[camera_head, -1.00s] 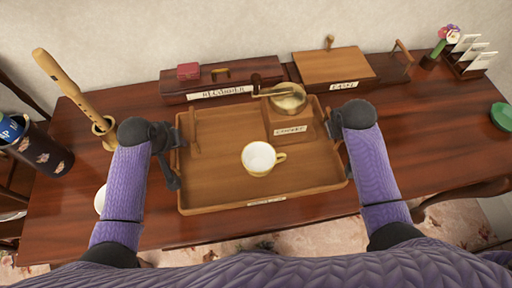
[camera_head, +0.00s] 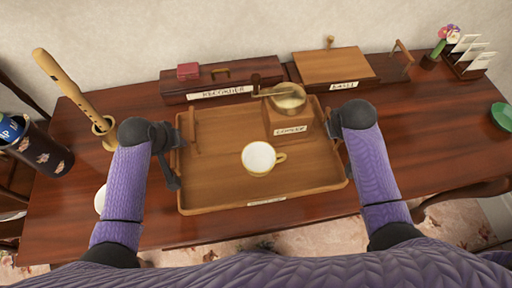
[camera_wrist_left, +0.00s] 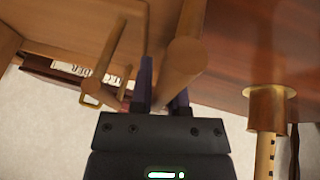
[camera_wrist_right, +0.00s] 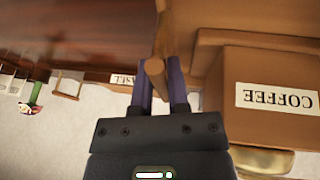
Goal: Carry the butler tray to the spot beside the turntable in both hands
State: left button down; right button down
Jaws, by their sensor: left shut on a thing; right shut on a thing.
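The wooden butler tray (camera_head: 225,188) is in front of me over the table in the head view. It carries a white cup with a gold handle (camera_head: 259,157) near its middle and a coffee grinder (camera_head: 288,112) labelled COFFEE at its back right. My left gripper (camera_head: 182,137) is shut on the tray's left handle (camera_wrist_left: 183,68). My right gripper (camera_head: 332,125) is shut on the tray's right handle (camera_wrist_right: 155,68). The tray looks level; I cannot tell whether it touches the table. I cannot make out a turntable.
A recorder on a stand (camera_head: 75,88) is at left. A card rack (camera_head: 470,60) and green object (camera_head: 502,116) are at right. The table's right part is mostly clear.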

pick_arm(q)
jog(key=shift+w+r, duration=0.1)
